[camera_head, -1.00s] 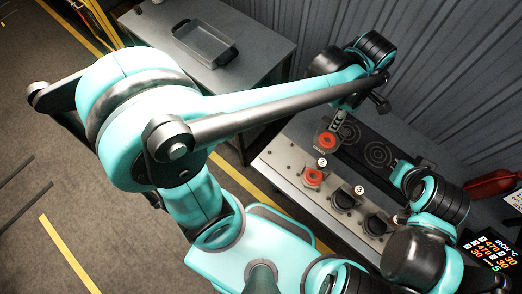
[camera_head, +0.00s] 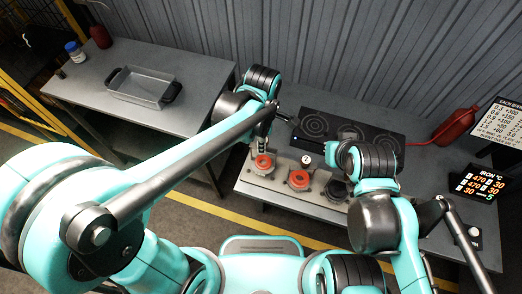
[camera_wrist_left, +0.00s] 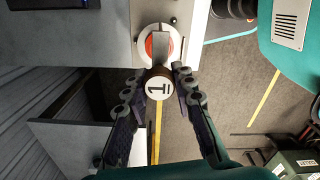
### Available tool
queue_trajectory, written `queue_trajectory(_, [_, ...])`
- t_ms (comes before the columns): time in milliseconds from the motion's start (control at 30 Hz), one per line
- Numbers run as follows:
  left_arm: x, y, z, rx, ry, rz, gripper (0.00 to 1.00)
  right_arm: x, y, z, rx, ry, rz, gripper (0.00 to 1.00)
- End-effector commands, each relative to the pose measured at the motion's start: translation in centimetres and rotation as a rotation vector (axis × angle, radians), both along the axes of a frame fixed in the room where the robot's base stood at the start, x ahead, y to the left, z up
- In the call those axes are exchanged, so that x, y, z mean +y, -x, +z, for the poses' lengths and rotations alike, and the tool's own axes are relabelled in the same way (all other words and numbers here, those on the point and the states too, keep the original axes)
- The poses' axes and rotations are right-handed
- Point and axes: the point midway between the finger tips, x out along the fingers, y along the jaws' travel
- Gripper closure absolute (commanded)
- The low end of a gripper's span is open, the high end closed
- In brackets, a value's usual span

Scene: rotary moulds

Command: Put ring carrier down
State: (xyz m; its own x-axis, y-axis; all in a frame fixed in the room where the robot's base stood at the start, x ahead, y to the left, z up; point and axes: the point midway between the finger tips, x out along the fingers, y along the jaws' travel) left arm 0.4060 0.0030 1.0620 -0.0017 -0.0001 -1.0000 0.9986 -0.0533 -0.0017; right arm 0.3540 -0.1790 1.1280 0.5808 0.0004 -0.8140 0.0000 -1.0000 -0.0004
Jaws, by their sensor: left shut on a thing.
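My left gripper (camera_head: 262,136) is at the leftmost station of the mould bench. In the left wrist view its two fingers (camera_wrist_left: 159,82) are closed around the brown knob of the ring carrier (camera_wrist_left: 158,90), marked 1. A grey bar leads from this knob to a round red and white piece (camera_wrist_left: 155,44) at the bench edge. In the head view that station shows a red round top (camera_head: 263,162). Whether the carrier rests on it or hovers cannot be told. My right wrist (camera_head: 368,165) is over the bench's right part; its fingers are not clear.
A second red-topped station (camera_head: 299,180) and a dark one (camera_head: 336,190) stand to the right. A hotplate (camera_head: 312,125) lies behind. A grey tray (camera_head: 140,88) is on the left table. A red bottle (camera_head: 455,127) and an iron display (camera_head: 478,187) are at right.

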Motion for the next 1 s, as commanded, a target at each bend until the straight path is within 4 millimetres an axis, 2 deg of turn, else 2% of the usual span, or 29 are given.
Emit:
queue_trajectory(300, [0.0,0.0,-3.8,0.0,0.0,0.001,1.0,0.0,0.0,-1.1,0.0,0.0,0.0,1.0])
queue_trajectory(667, [0.0,0.0,-4.1,0.0,0.0,0.001,1.0,0.0,0.0,-1.4,0.0,0.0,0.0,1.0])
queue_trajectory(700, [0.0,0.0,-4.2,0.0,0.0,0.001,0.72,0.0,0.0,-1.4,0.0,0.0,0.0,1.0])
queue_trajectory(767, [0.0,0.0,-4.1,0.0,0.0,0.001,0.56,0.0,0.0,-1.3,0.0,0.0,0.0,1.0])
queue_trajectory(800, [0.0,0.0,-4.1,0.0,0.0,0.001,0.54,0.0,0.0,-1.3,0.0,0.0,0.0,1.0])
queue_trajectory(1000, [0.0,0.0,-4.1,0.0,0.0,0.001,0.54,0.0,0.0,-1.3,0.0,0.0,0.0,1.0])
